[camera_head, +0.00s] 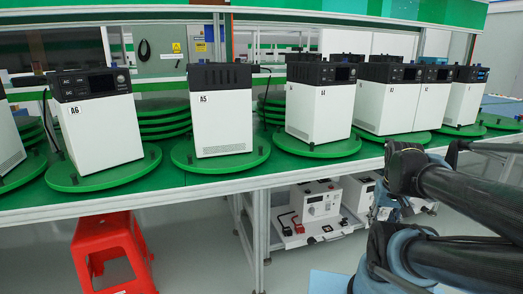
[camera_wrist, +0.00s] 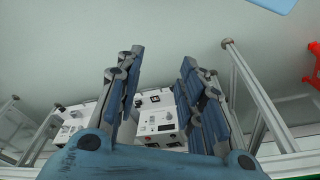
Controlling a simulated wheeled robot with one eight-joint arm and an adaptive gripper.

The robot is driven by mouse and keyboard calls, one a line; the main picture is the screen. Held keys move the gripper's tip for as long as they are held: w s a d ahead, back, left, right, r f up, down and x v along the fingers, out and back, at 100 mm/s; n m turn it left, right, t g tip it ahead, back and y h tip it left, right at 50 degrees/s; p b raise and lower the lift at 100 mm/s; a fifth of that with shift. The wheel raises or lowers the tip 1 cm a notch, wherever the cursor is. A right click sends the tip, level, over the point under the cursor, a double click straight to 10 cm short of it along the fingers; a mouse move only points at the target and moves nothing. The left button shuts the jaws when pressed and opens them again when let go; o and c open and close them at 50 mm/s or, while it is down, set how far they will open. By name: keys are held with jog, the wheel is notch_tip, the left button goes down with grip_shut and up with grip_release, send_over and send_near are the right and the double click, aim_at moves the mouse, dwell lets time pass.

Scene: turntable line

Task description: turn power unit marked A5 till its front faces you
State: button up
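The power unit marked A5 (camera_head: 221,115) stands upright on a green round turntable (camera_head: 187,158), left of centre in the head view. It has a white body and a black top. The face towards me bears the A5 label and a low vent; no display shows on it, unlike the units beside it. My gripper (camera_wrist: 158,78) is open and empty in the wrist view, its blue fingers wide apart. It hangs low, away from A5, pointing towards equipment under the table. My arm fills the lower right of the head view.
Unit A6 (camera_head: 101,128) stands on a turntable to the left, unit A4 (camera_head: 318,108) to the right, with more units beyond. White equipment (camera_head: 318,205) sits on the lower shelf. Table legs (camera_head: 259,225) stand between.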

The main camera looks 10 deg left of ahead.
aim_at(261, 147)
jog(key=w+a+r+m+y, duration=0.2)
jog(key=w+a+m+y, duration=0.3)
jog(key=w+a, duration=0.4)
jog(key=w+a+r+m+g+y, duration=0.1)
jog(key=w+a+r+m+y, duration=0.2)
jog(key=w+a+m+y, duration=0.3)
jog(key=w+a+r+m+y, duration=0.3)
jog(key=w+a+m+y, duration=0.2)
jog(key=w+a, duration=0.8)
jog(key=shift+w+a+r+m+y, duration=0.1)
jog(key=shift+w+a+m+y, duration=0.1)
jog(key=shift+w+m, duration=0.15)
jog(key=shift+w+a+m+y, duration=0.1)
jog(key=shift+w+m+y, duration=0.1)
jog(key=shift+w+m, duration=0.15)
jog(key=shift+w+a+m+g+y, duration=0.2)
jog(key=shift+w+m+g+y, duration=0.1)
jog(key=shift+w+m+y, duration=0.25)
jog(key=a, duration=1.7)
jog(key=shift+w+a, duration=0.25)
jog(key=shift+w, duration=0.1)
grip_shut()
